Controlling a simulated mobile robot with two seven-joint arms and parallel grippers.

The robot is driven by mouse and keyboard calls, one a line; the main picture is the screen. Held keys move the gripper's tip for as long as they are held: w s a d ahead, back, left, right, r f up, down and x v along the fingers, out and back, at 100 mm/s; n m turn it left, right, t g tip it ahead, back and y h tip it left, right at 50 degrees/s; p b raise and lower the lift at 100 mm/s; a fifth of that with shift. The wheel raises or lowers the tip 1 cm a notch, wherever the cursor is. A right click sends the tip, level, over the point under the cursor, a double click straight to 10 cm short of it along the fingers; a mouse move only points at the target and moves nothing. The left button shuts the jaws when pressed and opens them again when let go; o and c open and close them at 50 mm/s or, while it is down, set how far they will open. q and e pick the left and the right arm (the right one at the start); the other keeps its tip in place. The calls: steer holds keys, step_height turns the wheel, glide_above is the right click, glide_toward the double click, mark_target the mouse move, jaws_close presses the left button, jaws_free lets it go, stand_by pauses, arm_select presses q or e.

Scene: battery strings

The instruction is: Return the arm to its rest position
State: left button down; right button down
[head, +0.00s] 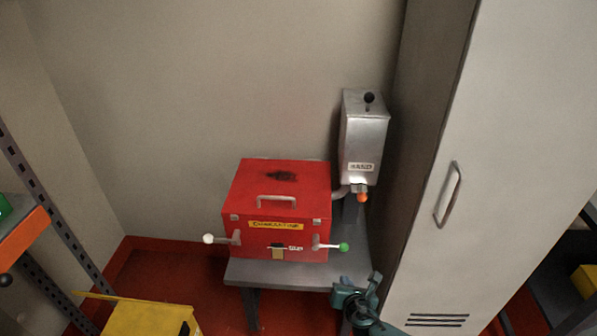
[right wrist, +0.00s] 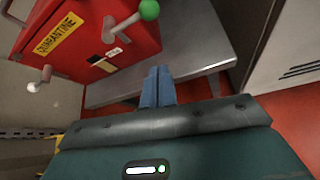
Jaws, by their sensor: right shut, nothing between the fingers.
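My right gripper (head: 358,289) is at the lower middle of the head view, beside the front right corner of a small grey metal table (head: 290,272). In the right wrist view its blue fingers (right wrist: 157,87) are together and empty, in front of the table edge. A red quarantine box (head: 278,210) stands on the table with its lid down. It has a white-knobbed lever on its left and a green-knobbed lever (head: 330,246) on its right. The gripper is apart from the box and levers. My left gripper is not in view.
A metal dispenser (head: 364,140) with a black knob and orange tip stands behind the box. A tall grey locker (head: 490,170) is close on the right. A yellow container (head: 150,318) is at the lower left, near a shelf rack (head: 45,205). Red floor shows between them.

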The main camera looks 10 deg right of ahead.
steer(key=s+a+r+m+g+y, duration=0.1)
steer(key=s+r+m+g, duration=0.2)
steer(key=s+r+m, duration=0.5)
steer(key=s+a+r+m+g, duration=0.1)
steer(key=s+r+m+g, duration=0.25)
steer(key=s+m, duration=0.75)
steer(key=s+a+r+m+g+y, duration=0.1)
steer(key=s+r+m+g, duration=0.1)
steer(key=s+r+m, duration=0.6)
steer(key=w+a+f+t+y, duration=0.1)
steer(key=w+a+f+t, duration=0.1)
steer(key=a+f+t, duration=0.1)
steer(key=w+a+f+m+t+y, duration=0.1)
steer(key=w+a+f+t, duration=0.1)
steer(key=f, duration=0.4)
steer(key=shift+w+a+f+t+y, duration=0.2)
steer(key=shift+w+a+t+y, duration=0.15)
steer(key=shift+a+t, duration=0.45)
steer(key=shift+d, duration=0.1)
